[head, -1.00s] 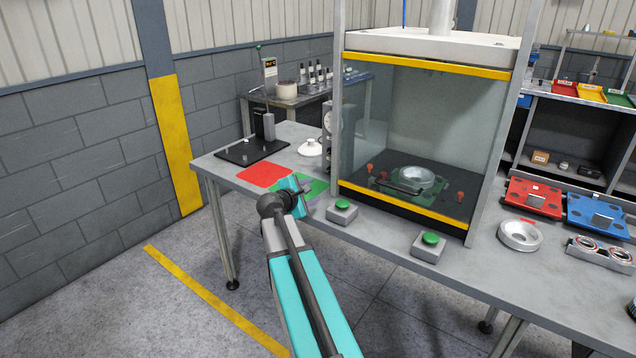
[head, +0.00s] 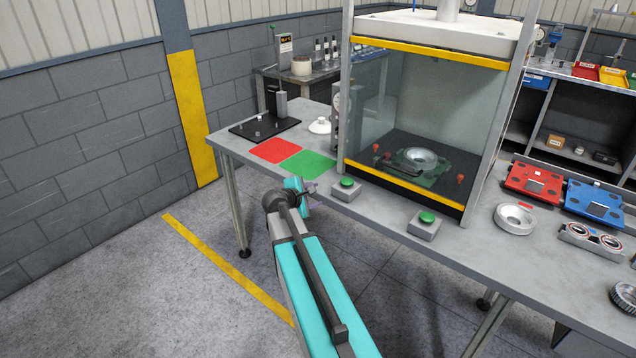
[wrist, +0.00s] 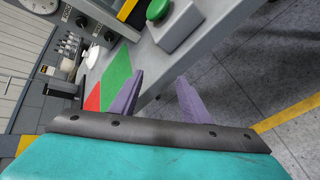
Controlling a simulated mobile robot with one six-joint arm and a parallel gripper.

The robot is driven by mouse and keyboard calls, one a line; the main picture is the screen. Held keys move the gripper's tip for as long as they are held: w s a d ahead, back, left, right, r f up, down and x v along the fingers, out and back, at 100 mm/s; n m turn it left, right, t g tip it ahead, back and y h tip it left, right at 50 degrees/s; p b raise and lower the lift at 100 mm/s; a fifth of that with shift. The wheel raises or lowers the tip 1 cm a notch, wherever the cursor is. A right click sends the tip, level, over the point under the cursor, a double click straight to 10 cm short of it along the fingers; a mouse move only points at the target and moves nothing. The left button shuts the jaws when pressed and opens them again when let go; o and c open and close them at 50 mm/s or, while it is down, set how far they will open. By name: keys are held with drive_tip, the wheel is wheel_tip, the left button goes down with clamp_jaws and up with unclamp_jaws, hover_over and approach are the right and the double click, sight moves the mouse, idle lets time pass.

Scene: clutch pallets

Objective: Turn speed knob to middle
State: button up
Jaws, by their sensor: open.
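My gripper (wrist: 160,82) is open and empty, its two purple fingers spread apart in the wrist view. In the head view my gripper (head: 309,190) is at the table's front edge, left of a green button box. Two dark round knobs, one (wrist: 81,21) nearer the gauge and one (wrist: 109,37) nearer the table, show on a grey panel at the upper left of the wrist view. The knobs cannot be made out in the head view.
A green button box (wrist: 176,26) stands close beyond my fingers; another (head: 426,225) is farther right. The glass-fronted press (head: 430,55) rises behind them. Red (head: 274,150) and green (head: 308,164) mats lie flat on the table (head: 255,175). Floor in front is clear.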

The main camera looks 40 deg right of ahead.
drive_tip(key=s+a+f+m+g+y+p, duration=0.2)
drive_tip(key=s+a+f+m+y, duration=0.1)
drive_tip(key=s+a+f, duration=0.65)
drive_tip(key=s+a+f+m+g+y+p, duration=0.25)
drive_tip(key=s+a+f, duration=0.35)
drive_tip(key=a+f, duration=0.7)
drive_tip(key=s+a+f+m+g+y, duration=0.1)
drive_tip(key=s+a+f+g+y, duration=0.1)
drive_tip(key=s+a, duration=0.3)
drive_tip(key=s+a+f+m+g+y+p, duration=0.1)
drive_tip(key=s+a+f, duration=0.4)
drive_tip(key=s, duration=0.7)
drive_tip(key=s+a+f+m+g+y+p, duration=0.1)
drive_tip(key=s+a+f+m+g+y, duration=0.1)
drive_tip(key=s+a, duration=0.4)
drive_tip(key=s+f+m+g, duration=0.1)
drive_tip(key=s, duration=0.2)
drive_tip(key=shift+s+a+f+y, duration=0.2)
drive_tip(key=shift+f+y, duration=0.15)
drive_tip(key=shift+f, duration=0.05)
drive_tip(key=c, duration=0.3)
drive_tip(key=shift+d, duration=0.1)
